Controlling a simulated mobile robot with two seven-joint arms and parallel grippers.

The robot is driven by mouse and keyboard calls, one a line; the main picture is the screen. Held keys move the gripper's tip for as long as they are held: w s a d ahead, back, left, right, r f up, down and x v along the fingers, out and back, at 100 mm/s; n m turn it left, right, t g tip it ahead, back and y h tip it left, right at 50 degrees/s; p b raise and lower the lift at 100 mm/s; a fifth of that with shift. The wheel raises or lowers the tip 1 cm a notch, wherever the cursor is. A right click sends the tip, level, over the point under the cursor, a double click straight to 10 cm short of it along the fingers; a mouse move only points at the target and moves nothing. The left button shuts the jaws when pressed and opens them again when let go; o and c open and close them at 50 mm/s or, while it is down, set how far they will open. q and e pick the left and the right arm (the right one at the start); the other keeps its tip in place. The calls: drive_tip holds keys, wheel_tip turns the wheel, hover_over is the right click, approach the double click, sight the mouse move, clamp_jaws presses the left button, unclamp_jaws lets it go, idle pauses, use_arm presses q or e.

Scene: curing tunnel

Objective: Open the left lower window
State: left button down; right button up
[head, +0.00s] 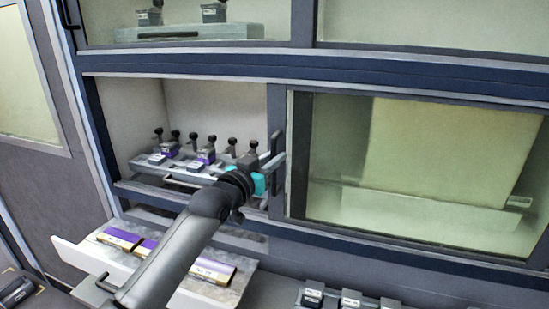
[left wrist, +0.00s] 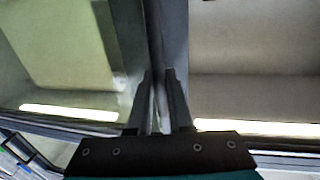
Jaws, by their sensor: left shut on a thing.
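The left lower window (head: 335,150) stands slid to the right, its glass overlapping the right half of the lower row. The left half of that row is an open gap, with the inside showing unglazed. My left gripper (head: 272,163) is at the window's left upright edge, shut on its dark vertical handle (head: 278,142). In the left wrist view, the fingers of my left gripper (left wrist: 158,105) close around the narrow handle, with the window's glass (left wrist: 70,60) at the left and the open side at the right. My right gripper is not in view.
Inside the gap, a rack (head: 150,173) holds several purple and grey blocks with black knobs. Below, a pale tray (head: 75,258) carries purple-topped boxes. Small dark-and-white items (head: 350,299) stand at the bottom. The upper window (head: 180,42) has another rack behind it.

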use_arm(q)
drive_tip(key=shift+d, duration=0.1)
idle(0.3)
drive_tip(key=c, duration=0.8)
unclamp_jaws()
drive_tip(key=shift+c, duration=0.2)
drive_tip(key=b+v, duration=0.1)
drive_tip(key=v, duration=1.4)
drive_tip(key=shift+b, duration=0.3)
drive_tip(key=shift+s, duration=0.1)
